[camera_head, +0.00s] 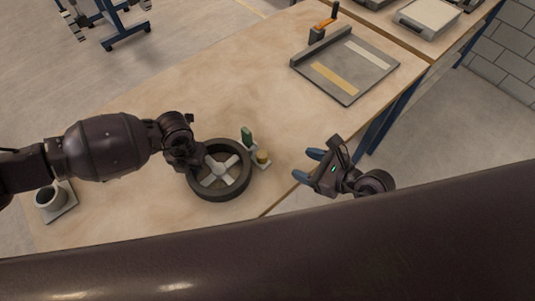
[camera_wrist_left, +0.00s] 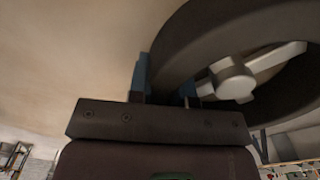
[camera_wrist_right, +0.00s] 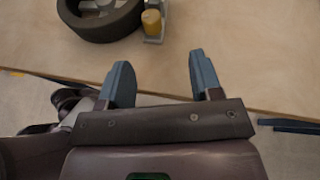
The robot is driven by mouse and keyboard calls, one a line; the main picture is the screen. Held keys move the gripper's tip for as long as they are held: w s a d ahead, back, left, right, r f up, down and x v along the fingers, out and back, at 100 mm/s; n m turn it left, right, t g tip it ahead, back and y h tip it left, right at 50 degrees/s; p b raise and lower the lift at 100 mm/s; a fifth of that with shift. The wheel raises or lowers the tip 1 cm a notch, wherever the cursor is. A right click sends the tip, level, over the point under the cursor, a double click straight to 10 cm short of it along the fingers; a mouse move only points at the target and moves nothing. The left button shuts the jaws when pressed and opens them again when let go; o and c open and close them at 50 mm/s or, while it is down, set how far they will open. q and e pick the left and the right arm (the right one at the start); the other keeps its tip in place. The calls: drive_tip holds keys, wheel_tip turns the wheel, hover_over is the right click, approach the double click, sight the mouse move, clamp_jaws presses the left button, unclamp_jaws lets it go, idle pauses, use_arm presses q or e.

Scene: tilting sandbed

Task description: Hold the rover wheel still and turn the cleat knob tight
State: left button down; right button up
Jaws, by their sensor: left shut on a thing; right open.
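The rover wheel (camera_head: 240,184) is a dark ring with pale spokes and hub, lying flat on the wooden table. My left gripper (camera_head: 194,160) is shut on its rim at the left side; the left wrist view shows the fingers (camera_wrist_left: 165,85) at the dark rim (camera_wrist_left: 178,48). The cleat knob (camera_head: 262,156) is a small yellow cylinder on a pale base, just right of the wheel; it also shows in the right wrist view (camera_wrist_right: 152,22). A green upright piece (camera_head: 247,137) stands beside it. My right gripper (camera_head: 308,166) is open and empty, right of the knob, apart from it.
A grey board (camera_head: 345,68) with an orange-handled lever (camera_head: 325,25) lies at the back right of the table. A cup (camera_head: 48,198) on a grey plate stands at the left. The table's front edge (camera_wrist_right: 170,98) runs below my right gripper. The table behind the wheel is clear.

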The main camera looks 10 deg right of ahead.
sight(263, 155)
drive_tip(key=shift+m+y, duration=0.3)
drive_tip(key=x, duration=0.8)
drive_tip(key=s+x, duration=0.1)
drive_tip(key=x, duration=0.3)
drive_tip(key=shift+a+f, duration=0.25)
drive_tip(key=shift+f, duration=0.05)
drive_tip(key=c, duration=0.9)
